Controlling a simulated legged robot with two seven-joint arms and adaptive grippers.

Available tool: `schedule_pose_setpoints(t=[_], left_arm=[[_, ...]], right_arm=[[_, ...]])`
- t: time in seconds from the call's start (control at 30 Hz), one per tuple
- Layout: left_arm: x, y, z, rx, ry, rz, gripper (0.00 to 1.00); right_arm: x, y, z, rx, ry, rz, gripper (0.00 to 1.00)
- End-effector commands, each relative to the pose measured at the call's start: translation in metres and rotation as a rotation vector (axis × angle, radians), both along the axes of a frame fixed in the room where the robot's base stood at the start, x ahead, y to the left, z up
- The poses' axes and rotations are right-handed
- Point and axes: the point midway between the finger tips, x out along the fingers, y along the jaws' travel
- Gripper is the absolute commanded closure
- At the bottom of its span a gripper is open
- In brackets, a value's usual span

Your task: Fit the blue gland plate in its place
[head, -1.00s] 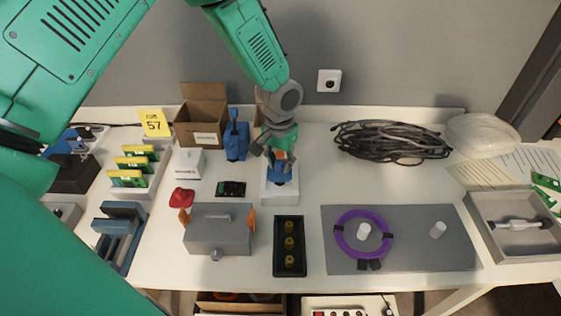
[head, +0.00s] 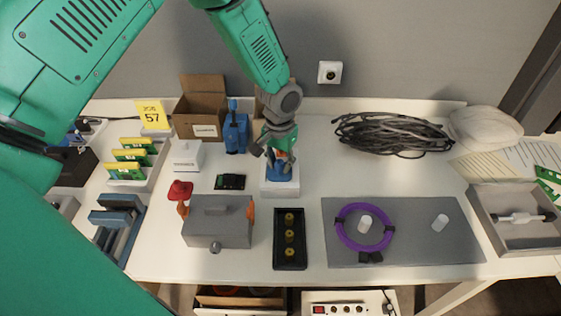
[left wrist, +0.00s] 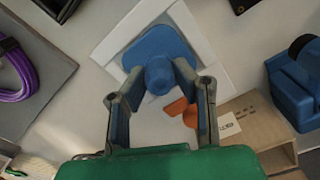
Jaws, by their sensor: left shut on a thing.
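The blue gland plate (head: 280,174) is at the top of a white block (head: 281,189) in the middle of the table. In the left wrist view the plate (left wrist: 152,48) is a blue square with rounded corners and a round knob, and a white frame (left wrist: 208,42) shows around it. My left gripper (head: 279,157) is above the block, pointing down. Its fingers (left wrist: 158,92) are shut on the knob of the plate. I cannot tell whether the plate is fully seated or just above the block. My right gripper is not in view.
A grey box (head: 219,230) with orange side parts and a black tray (head: 290,262) stand in front. A blue device (head: 235,133) and an open carton (head: 200,112) stand behind left. A grey mat (head: 420,250) with a purple ring (head: 342,234) lies to the right, with black cable (head: 392,134) behind.

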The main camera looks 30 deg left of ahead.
Motion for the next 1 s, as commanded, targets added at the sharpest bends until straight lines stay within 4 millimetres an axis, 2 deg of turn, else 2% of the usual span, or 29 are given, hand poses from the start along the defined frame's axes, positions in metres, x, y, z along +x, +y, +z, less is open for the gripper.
schedule_pose_setpoints(t=[0.07,0.1,0.17,0.47,0.57,0.67,1.0], left_arm=[[0.000,0.000,-0.003,0.000,0.000,0.000,1.00],[0.000,0.000,-0.003,0.000,0.000,0.000,0.70],[0.000,0.000,-0.002,0.000,0.000,0.000,0.53],[0.000,0.000,-0.002,0.000,0.000,0.000,0.53],[0.000,0.000,0.004,0.000,-0.001,0.000,0.53],[0.002,0.000,0.018,0.000,-0.004,-0.001,0.53],[0.001,0.001,0.088,0.000,-0.003,0.000,0.53]], right_arm=[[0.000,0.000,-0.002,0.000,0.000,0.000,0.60],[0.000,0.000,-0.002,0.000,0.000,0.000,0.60],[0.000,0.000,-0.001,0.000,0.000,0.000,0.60],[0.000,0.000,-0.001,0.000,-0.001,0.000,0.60],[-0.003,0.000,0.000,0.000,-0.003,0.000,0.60],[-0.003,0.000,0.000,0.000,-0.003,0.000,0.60],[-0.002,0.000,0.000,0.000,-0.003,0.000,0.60]])
